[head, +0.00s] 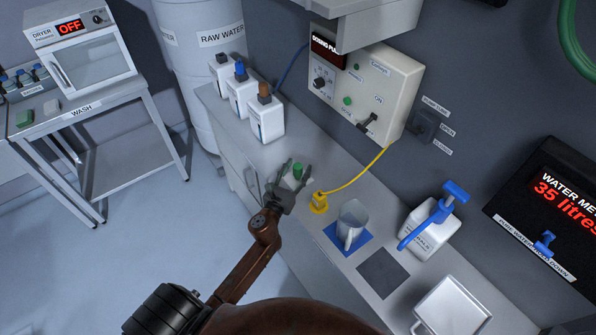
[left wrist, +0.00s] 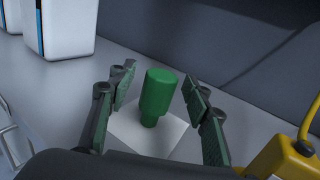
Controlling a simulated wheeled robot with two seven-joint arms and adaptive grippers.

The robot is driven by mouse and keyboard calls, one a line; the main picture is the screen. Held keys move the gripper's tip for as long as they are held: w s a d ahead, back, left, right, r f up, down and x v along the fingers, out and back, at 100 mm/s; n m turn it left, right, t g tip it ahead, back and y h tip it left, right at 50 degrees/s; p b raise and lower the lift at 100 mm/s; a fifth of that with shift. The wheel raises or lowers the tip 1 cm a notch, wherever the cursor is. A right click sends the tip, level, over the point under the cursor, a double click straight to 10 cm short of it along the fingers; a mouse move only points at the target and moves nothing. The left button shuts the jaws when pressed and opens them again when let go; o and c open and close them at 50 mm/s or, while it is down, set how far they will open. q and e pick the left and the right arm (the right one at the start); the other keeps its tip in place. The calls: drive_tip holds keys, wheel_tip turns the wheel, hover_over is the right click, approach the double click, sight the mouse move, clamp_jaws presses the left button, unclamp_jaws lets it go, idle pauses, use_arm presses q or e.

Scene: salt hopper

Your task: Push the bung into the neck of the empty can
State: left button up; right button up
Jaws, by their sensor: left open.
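The bung, a green stepped cylinder, stands upright on a pale square on the bench in the left wrist view (left wrist: 158,95); its green top also shows in the head view (head: 298,169). My left gripper (head: 293,176) is open, with one finger on each side of the bung and gaps visible between. White cans stand further back on the bench: one with a brown top (head: 265,115), one with a blue top (head: 240,92) and one with a small dark top (head: 220,72). I cannot tell which is empty. My right gripper is out of view.
A yellow plug (head: 319,200) with a yellow cable stands close right of the gripper. Beyond it are a clear jug (head: 352,220) on a blue mat and a white container with a blue pump (head: 430,228). A control box (head: 366,80) hangs on the wall above.

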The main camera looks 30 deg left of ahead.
use_arm(q)
clamp_jaws()
idle(0.6)
